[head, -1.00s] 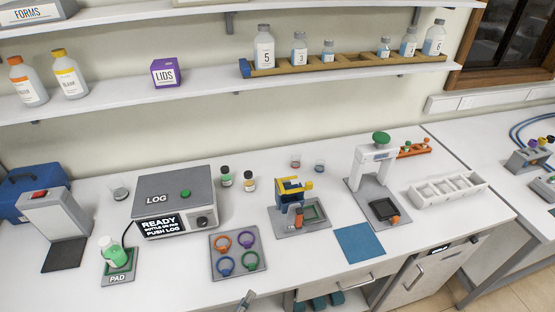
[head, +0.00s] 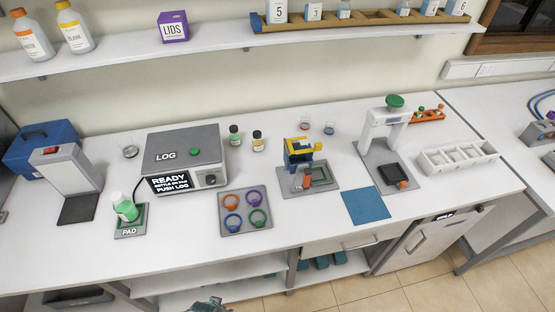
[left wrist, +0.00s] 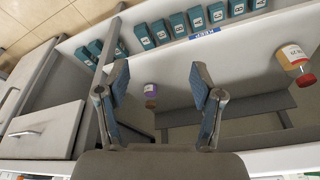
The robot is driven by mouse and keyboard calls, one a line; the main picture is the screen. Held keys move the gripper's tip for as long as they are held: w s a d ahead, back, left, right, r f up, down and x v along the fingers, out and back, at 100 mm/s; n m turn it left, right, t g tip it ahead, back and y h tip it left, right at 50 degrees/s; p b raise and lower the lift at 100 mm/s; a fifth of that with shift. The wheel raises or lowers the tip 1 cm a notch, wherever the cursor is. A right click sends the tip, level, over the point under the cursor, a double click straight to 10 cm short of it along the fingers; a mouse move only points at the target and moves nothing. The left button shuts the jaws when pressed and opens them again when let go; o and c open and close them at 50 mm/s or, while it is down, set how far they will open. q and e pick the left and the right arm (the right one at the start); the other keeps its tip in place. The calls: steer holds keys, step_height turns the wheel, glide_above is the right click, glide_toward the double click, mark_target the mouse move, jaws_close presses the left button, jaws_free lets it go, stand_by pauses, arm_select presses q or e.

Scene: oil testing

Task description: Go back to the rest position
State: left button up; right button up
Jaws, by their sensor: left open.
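My left gripper (left wrist: 158,82) is open in the left wrist view, with its two fingers wide apart and nothing between them. It faces the open shelving under the bench. In the head view only a small grey piece of a gripper shows at the bottom edge, left of centre, below the bench front. My right gripper cannot be made out. On the bench, a bottle with green contents (head: 124,207) stands on the PAD plate (head: 131,232), apart from any gripper. The grey LOG box (head: 184,158) behind it reads READY.
The bench holds a tray of coloured rings (head: 245,222), a yellow-blue fixture (head: 298,152), a white press (head: 385,135), a blue mat (head: 366,206) and a white rack (head: 457,157).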

arm_select(q)
steer(key=s+f+g+b, duration=0.1)
steer(key=s+f, duration=0.2)
steer(key=f, duration=0.9)
steer(key=s+f+b, duration=0.1)
steer(key=s+f, duration=0.2)
steer(key=f, duration=0.9)
steer(key=s+a+f+g, duration=0.1)
steer(key=s+a+f, duration=0.2)
steer(key=s+f, duration=0.9)
steer(key=s, duration=0.3)
steer(key=shift+a+b, duration=0.15)
steer(key=shift+b, duration=0.25)
